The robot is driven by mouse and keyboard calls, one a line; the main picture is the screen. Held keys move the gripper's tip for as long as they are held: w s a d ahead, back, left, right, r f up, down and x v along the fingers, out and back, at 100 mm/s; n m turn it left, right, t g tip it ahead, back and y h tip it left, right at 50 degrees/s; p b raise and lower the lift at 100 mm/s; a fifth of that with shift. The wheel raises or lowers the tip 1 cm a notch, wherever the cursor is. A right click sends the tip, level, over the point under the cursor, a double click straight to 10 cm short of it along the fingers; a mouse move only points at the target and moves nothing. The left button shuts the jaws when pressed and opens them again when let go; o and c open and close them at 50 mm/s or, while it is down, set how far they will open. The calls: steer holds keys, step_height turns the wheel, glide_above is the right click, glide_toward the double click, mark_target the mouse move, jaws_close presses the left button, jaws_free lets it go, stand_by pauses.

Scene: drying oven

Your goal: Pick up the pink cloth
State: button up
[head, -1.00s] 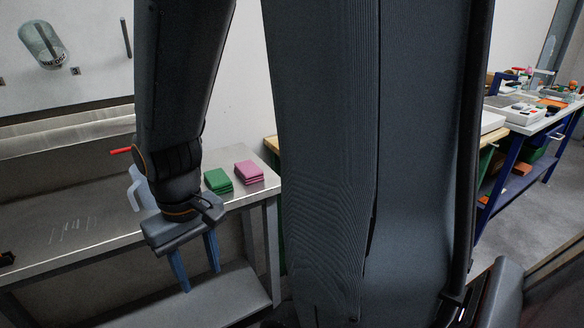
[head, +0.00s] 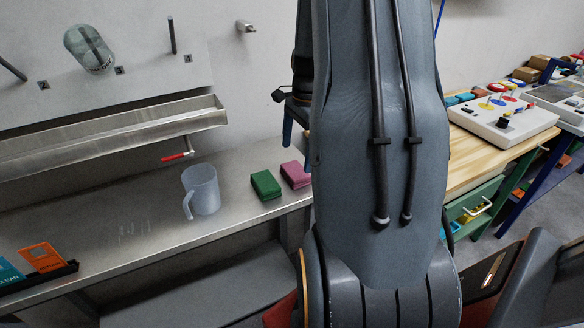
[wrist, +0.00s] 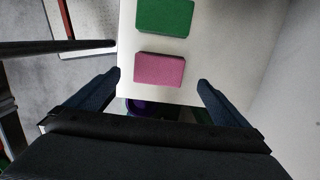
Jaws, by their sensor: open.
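The pink cloth (head: 295,174) is a folded stack on the metal bench, partly hidden by my arm in the head view. In the wrist view the pink cloth (wrist: 160,69) lies near the bench end, ahead of and between my fingertips. My gripper (wrist: 160,80) is open and empty, apart from the cloth. In the head view my gripper (head: 296,128) is mostly hidden behind my arm, above the cloth's area. A green folded cloth (head: 266,185) lies just left of the pink one; it also shows in the wrist view (wrist: 164,17).
A clear jug (head: 201,190) stands on the metal bench (head: 150,215) left of the cloths. A red-handled valve (head: 176,156) sits behind it. A wooden workbench (head: 490,160) with a white control box (head: 503,122) is at right. The bench between jug and front edge is clear.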

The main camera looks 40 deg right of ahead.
mark_target(296, 169)
steer(key=shift+a+f+p, duration=0.15)
steer(key=shift+f+p, duration=1.05)
steer(key=shift+f, duration=2.25)
steer(key=c, duration=1.1)
steer(key=shift+r, duration=0.1)
step_height(296, 169, up, 10)
steer(key=b, duration=0.2)
steer(key=shift+b, duration=0.3)
